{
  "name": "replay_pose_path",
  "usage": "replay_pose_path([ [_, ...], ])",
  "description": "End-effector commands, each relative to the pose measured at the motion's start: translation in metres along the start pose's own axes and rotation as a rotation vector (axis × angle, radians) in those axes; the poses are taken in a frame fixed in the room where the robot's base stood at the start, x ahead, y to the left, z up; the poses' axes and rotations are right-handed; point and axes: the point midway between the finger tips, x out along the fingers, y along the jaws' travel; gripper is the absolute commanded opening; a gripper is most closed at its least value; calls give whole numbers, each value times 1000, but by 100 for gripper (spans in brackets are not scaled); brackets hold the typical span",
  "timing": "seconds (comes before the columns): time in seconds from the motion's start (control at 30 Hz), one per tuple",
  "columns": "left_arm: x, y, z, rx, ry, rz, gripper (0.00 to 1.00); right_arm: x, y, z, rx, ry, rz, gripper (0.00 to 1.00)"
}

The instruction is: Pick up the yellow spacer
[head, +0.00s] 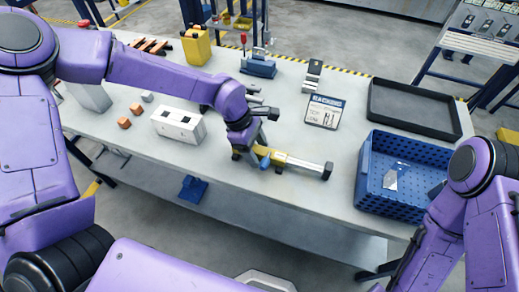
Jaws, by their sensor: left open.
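A small yellow piece (280,157), which looks like the yellow spacer, sits at the near end of a light metal bar with a dark end block on the table. My left gripper (260,130) is at the end of the purple arm reaching over the table, just above and behind the yellow piece. It looks empty, and its fingers are partly hidden by the wrist. A blue-tipped part (265,162) shows beside the yellow piece. I cannot tell whether the fingers touch it. Only part of my right arm shows at the lower right; its gripper is out of view.
A white block with dark slots (178,126) and orange cubes (124,123) lie to the left. A blue perforated crate (365,180) and a black tray (380,93) stand to the right. A racking sign (322,112) lies behind. The table (300,205) is clear near its front edge.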

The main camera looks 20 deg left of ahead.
Motion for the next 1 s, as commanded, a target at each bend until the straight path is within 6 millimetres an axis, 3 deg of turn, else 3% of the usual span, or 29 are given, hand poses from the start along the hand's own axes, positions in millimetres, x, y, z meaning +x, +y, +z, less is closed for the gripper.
replay_pose_path([
  [0.23, 4, 0, 0, -1, -1, 2, 64, 0, 0, 0, 0, 0, 0, 55],
  [0.43, 4, 0, 0, -1, -1, 2, 0, 0, 0, 0, 0, 0, 0, 55],
  [0.77, 0, 1, 2, -1, -2, 3, 0, 0, 0, 0, 0, 0, 0, 55],
  [0.97, -28, 1, 13, 0, -4, 8, 0, 5, 0, 2, 0, 0, 0, 55],
  [1.0, -32, -7, 19, 3, -5, 6, 0, 9, -1, 4, 0, 0, 0, 55],
])
